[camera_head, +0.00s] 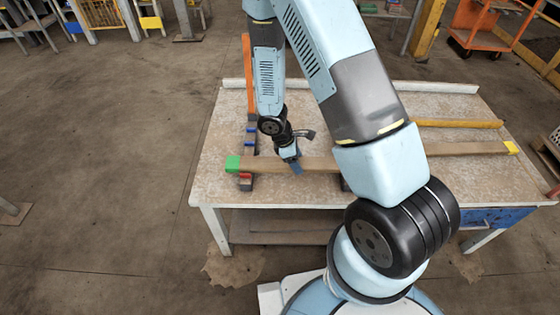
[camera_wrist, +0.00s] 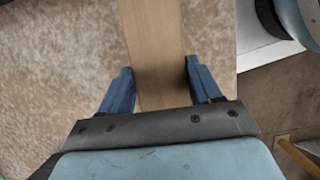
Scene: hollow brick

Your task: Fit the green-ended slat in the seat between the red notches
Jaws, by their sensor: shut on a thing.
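A long brown wooden slat (camera_head: 320,163) lies crosswise over the table, with a green end (camera_head: 232,163) at the left and a yellow end (camera_head: 511,147) at the right. My gripper (camera_head: 297,167) is shut on the slat, right of the green end. In the wrist view the slat (camera_wrist: 156,45) runs between the two blue fingers (camera_wrist: 163,88). A dark notched rack near the left table edge has red marks (camera_head: 246,176) right by the green end, partly under the slat. I cannot tell whether the slat rests in the seat or hovers above it.
Blue marks (camera_head: 250,130) show on the rack farther back. An orange bar (camera_head: 248,75) stands out behind it at the table's far left. A yellowish slat (camera_head: 457,123) lies at the back right. My arm hides the table's middle. The front left tabletop (camera_head: 290,195) is clear.

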